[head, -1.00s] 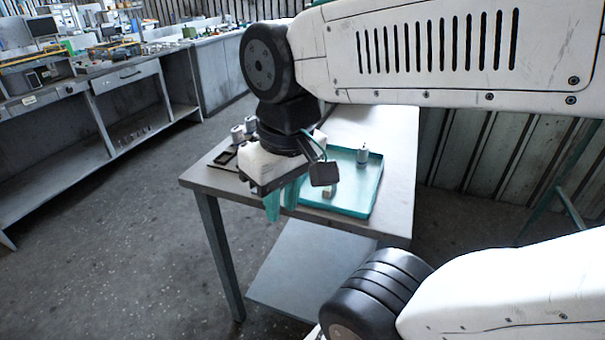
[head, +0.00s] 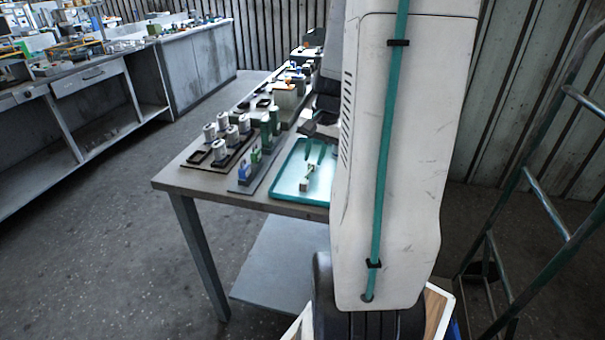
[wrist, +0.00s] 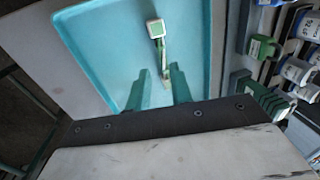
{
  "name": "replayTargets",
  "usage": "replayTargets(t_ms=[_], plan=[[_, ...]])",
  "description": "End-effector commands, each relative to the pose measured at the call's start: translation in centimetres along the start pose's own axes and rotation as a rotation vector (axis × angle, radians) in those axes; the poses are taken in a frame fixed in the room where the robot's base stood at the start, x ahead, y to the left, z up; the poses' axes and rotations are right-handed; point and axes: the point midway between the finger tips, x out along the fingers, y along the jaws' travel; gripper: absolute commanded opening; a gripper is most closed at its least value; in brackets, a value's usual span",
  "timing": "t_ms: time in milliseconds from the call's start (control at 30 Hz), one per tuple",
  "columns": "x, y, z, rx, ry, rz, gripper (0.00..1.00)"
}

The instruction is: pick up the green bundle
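My gripper (wrist: 160,92) is open, its two green fingers apart over the teal tray (wrist: 92,42). A small piece with a white square end edged in green (wrist: 156,29) and a pale, partly green stem lies in the tray, its stem reaching toward the gap between the fingers. In the head view its pale end (head: 304,186) shows near the tray's front. Green pieces (wrist: 272,99) stand in a row right of the tray in the wrist view; green pieces (head: 265,132) also stand left of it in the head view. I cannot tell which is the green bundle.
In the head view a dark rack with white cylinders (head: 219,150) and a grey rack with blue and green pieces (head: 248,168) stand left of the tray. More parts line the table behind. My arm hides the table's right side.

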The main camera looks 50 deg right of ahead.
Motion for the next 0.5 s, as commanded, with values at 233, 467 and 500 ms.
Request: replayTargets(t_ms=[233,467,500], plan=[[3.2,-0.3,-0.4,-0.002,-0.004,0.002,0.22],[6.0,-0.4,-0.7,-0.004,-0.003,0.002,0.22],[6.2,-0.4,-0.7,-0.004,-0.002,0.001,0.22]])
